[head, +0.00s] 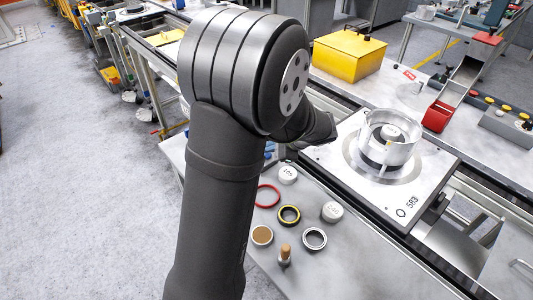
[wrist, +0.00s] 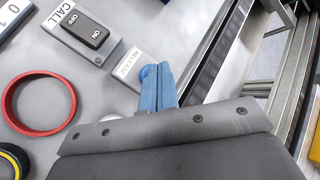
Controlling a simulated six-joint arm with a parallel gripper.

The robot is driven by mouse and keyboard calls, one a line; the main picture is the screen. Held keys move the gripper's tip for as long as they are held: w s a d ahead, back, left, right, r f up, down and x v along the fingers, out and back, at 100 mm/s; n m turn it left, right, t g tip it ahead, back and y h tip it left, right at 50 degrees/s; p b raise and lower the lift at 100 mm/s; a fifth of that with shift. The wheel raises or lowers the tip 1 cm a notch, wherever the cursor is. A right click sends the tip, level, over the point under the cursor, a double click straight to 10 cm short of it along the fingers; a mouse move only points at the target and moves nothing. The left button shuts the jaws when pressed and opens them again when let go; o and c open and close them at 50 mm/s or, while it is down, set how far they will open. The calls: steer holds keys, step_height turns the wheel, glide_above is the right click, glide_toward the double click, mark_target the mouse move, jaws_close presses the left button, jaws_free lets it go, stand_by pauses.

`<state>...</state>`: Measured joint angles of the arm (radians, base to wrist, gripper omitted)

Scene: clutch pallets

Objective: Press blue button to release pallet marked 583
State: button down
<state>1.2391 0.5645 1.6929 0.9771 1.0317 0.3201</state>
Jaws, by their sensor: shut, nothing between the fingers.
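The pallet marked 583 (head: 437,165) sits on the conveyor in the head view, with a metal clutch housing (head: 392,140) on it. In the wrist view, a blue button (wrist: 145,73) shows partly beside a label reading RELEASE (wrist: 127,66). My gripper (wrist: 160,72) has blue fingers, shut and empty, with their tips at the button. They cover part of it; I cannot tell whether they touch or press it. In the head view my arm hides most of the gripper and the button.
A CALL switch (wrist: 84,31) marked ON and OFF is near the label. A red ring (wrist: 38,103) and a black-yellow ring (wrist: 12,160) lie on the bench, with several small parts around them. A yellow box (head: 348,55) and a red bin (head: 437,116) stand beyond the conveyor.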

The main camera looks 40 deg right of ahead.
steer(key=shift+f, duration=0.4)
stand_by(0.6)
steer(key=shift+r, duration=3.4)
steer(key=shift+f, duration=0.1)
step_height(320, 180, up, 4)
steer(key=shift+r, duration=0.1)
steer(key=shift+f, duration=0.2)
